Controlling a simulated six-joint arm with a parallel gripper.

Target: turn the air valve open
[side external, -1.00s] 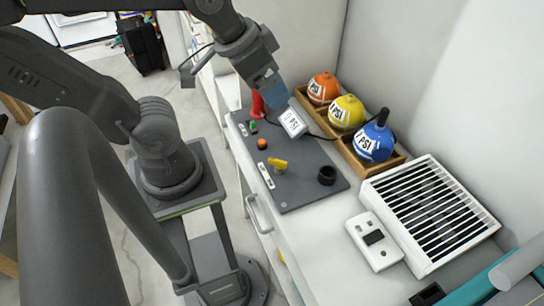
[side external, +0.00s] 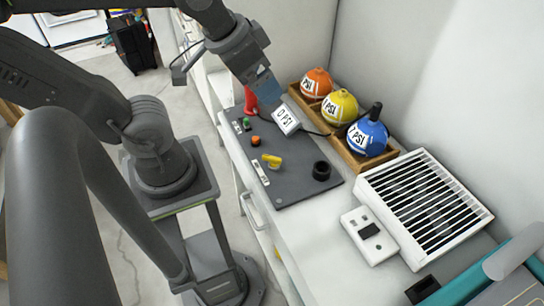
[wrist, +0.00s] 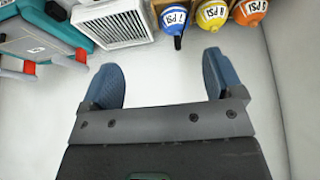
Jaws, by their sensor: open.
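The yellow valve handle (side external: 272,161) sits on the dark grey panel (side external: 300,187) on the white counter, in the side view. Its exact turn is hard to read. A white gauge box reading 0 PSI (side external: 286,119) stands at the panel's far edge. My gripper (side external: 267,94) is above and behind that box, apart from the valve. In the wrist view my gripper (wrist: 160,78) has its two blue fingers spread with nothing between them. The valve and panel are not visible in the wrist view.
Orange (side external: 315,83), yellow (side external: 340,107) and blue (side external: 368,136) PSI-marked balls sit in a wooden tray by the wall. A black ring (side external: 321,171), an orange button (side external: 255,140) and a red object (side external: 250,100) are near the valve. A white vent unit (side external: 425,208) stands right.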

